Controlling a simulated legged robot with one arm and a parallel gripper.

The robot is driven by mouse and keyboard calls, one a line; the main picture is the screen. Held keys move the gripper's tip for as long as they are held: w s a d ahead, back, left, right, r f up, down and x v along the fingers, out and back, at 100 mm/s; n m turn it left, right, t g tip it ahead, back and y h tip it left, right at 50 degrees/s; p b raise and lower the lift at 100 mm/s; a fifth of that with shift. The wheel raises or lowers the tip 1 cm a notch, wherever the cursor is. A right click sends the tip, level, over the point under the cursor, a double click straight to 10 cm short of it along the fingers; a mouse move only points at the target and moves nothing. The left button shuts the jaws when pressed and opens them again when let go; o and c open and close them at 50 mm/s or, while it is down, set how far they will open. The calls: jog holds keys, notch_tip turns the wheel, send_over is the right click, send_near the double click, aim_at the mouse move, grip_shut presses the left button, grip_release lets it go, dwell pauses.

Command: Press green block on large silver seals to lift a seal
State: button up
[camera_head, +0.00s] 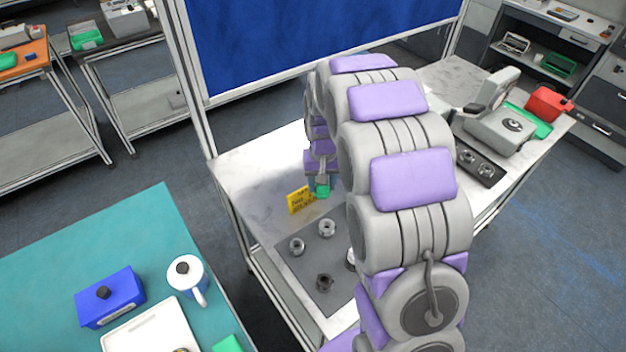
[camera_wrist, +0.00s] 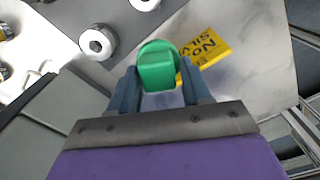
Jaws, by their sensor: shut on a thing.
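My gripper (camera_head: 322,181) is shut on the green block (camera_wrist: 157,68), which it holds above the white marble table beside the yellow sign. The block also shows in the head view (camera_head: 322,191). The yellow sign (camera_head: 299,200) carries dark lettering, partly readable as "No SILV" in the wrist view (camera_wrist: 206,47). Silver ring-shaped seals (camera_head: 326,229) and (camera_head: 297,246) stand on the dark grey mat (camera_head: 302,264). One silver seal (camera_wrist: 98,42) shows left of the block in the wrist view. A darker seal (camera_head: 324,282) sits nearer the mat's front. My arm hides part of the mat.
At the table's right are a dark tray with round parts (camera_head: 480,165), a grey device (camera_head: 500,128) and a red box (camera_head: 547,103). A separate teal table (camera_head: 120,245) holds a blue box (camera_head: 110,297) and a white mug (camera_head: 187,278). The marble left of the sign is clear.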

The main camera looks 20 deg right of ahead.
jog(key=d+m+p, duration=0.1)
jog(key=d, duration=0.2)
jog(key=s+d+m+p, duration=0.1)
jog(key=d+m, duration=0.1)
jog(key=d, duration=0.1)
jog(key=d+m+p, duration=0.1)
jog(key=d, duration=0.3)
jog(key=shift+s+f+y, duration=0.1)
jog(key=shift+s+y, duration=0.2)
jog(key=shift+s+d+m+p, duration=0.1)
jog(key=shift+s+m+p, duration=0.15)
jog(key=shift+m, duration=0.35)
jog(key=shift+s+a+f+m, duration=0.1)
jog(key=shift+a+m, duration=0.3)
jog(key=shift+a, duration=0.05)
jog(key=shift+a+f, duration=0.1)
jog(key=shift+f, duration=0.05)
jog(key=d+f, duration=0.2)
jog(key=shift+d+f+b, duration=0.3)
jog(key=shift+f, duration=0.05)
jog(key=shift+d+f, duration=0.15)
jog(key=shift+f, duration=0.5)
jog(key=shift+a+f, duration=0.15)
jog(key=shift+a, duration=1.1)
jog(key=shift+s+d, duration=0.1)
jog(key=shift+d, duration=1.2)
jog(key=shift+a, duration=0.65)
jog(key=shift+d+p, duration=0.15)
jog(key=shift+p, duration=0.2)
